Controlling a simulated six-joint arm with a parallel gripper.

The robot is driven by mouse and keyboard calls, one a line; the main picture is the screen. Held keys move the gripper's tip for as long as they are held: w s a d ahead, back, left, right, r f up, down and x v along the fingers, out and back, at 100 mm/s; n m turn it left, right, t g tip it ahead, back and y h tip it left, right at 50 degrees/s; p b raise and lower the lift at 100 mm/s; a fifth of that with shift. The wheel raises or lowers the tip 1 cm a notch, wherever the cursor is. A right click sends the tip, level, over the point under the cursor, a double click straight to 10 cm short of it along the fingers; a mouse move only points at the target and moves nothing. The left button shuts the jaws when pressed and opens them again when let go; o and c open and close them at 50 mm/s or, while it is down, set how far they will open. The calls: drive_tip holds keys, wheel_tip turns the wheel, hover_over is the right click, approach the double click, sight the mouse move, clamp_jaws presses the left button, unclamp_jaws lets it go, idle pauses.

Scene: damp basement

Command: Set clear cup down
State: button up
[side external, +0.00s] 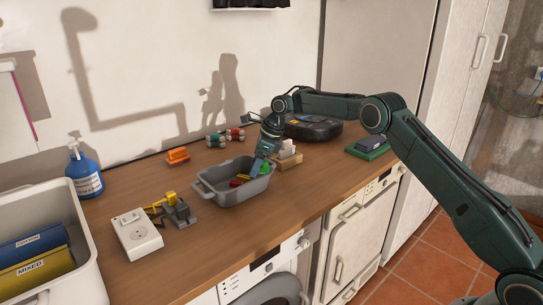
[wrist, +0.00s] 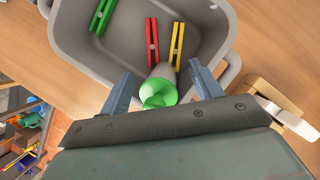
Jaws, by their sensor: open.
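My gripper (side external: 259,163) is at the right end of the grey bin (side external: 222,198), pointing down. In the wrist view its two fingers (wrist: 163,83) are spread wide over the rim. Between them, apart from both, is a small grey and green piece (wrist: 159,88), its green end toward me; I cannot tell whether it is the clear cup. The bin (wrist: 72,45) also holds a green clip (wrist: 103,17), a red clip (wrist: 152,40) and a yellow clip (wrist: 177,44). I make out no other cup.
A wooden block with white pieces (side external: 287,154) stands just right of the bin. A black case (side external: 313,128) is behind. A white socket box (side external: 136,233) and a yellow-grey device (side external: 172,207) are left. Counter (side external: 285,210) in front of the bin is clear.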

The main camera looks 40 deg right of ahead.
drive_tip(key=v, duration=1.2)
idle(0.4)
drive_tip(key=s+a+r+n+t+h, duration=0.1)
drive_tip(key=s+a+r+n, duration=0.3)
drive_tip(key=s+r+n, duration=0.5)
drive_tip(key=s+a+r+n+t, duration=0.1)
drive_tip(key=s+a+r+n, duration=0.35)
drive_tip(key=s, duration=0.75)
drive_tip(key=s+d+f+n, duration=0.1)
drive_tip(key=s+n, duration=0.3)
drive_tip(key=s, duration=0.4)
drive_tip(key=s+d+f+n+h, duration=0.1)
drive_tip(key=s+f+n, duration=0.3)
drive_tip(key=s, duration=0.5)
drive_tip(key=s+d+f+n+h, duration=0.1)
drive_tip(key=s+f+n, duration=0.2)
drive_tip(key=s+n, duration=0.2)
drive_tip(key=s, duration=0.3)
drive_tip(key=shift+s, duration=0.4)
